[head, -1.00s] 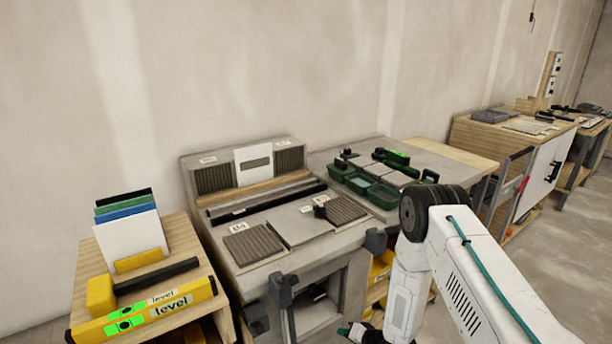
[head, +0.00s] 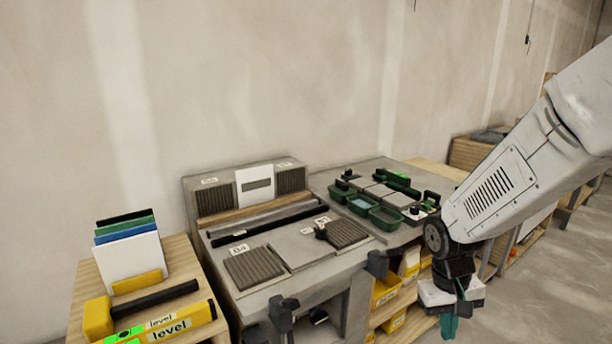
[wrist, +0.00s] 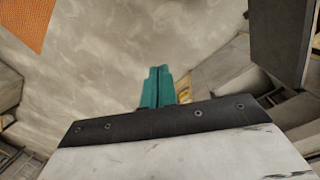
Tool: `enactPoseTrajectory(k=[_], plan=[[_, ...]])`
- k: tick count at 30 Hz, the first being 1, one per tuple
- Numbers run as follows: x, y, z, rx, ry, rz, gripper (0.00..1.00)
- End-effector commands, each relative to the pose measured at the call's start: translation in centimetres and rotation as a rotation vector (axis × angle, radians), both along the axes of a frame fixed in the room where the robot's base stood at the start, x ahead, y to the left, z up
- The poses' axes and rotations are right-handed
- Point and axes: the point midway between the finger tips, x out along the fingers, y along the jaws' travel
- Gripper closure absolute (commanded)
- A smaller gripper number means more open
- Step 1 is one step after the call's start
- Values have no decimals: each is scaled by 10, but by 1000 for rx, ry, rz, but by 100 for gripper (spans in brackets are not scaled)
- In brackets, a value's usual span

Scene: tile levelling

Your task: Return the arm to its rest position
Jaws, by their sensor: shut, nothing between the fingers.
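My gripper (head: 449,326) hangs low at the right in the head view, in front of the workbench's right side and pointing down. Its teal fingers are together with nothing between them. In the wrist view the closed teal fingers (wrist: 158,87) stick out past the dark edge of my gripper body, over bare grey floor. My white arm comes in from the right edge and hides part of the benches behind it.
The grey workbench (head: 290,281) carries ribbed pads and green trays (head: 388,216). A wooden stand (head: 183,255) at left holds coloured boards and a yellow level (head: 165,325). Yellow bins (head: 385,290) sit under the bench. Floor (head: 520,310) at the lower right is clear.

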Motion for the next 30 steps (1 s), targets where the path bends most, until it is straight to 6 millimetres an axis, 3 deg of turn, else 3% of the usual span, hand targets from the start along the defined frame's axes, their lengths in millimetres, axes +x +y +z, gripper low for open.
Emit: enactPoseTrajectory(k=[1, 6, 15, 24, 30], plan=[[-16, 0, 21, 6, 7, 0, 100], [-72, 5, 77, 41, 52, 7, 100], [-155, 15, 143, 109, -21, -4, 100], [-177, 16, 178, 119, -224, -6, 100], [-179, 15, 183, 119, -251, -5, 100]])
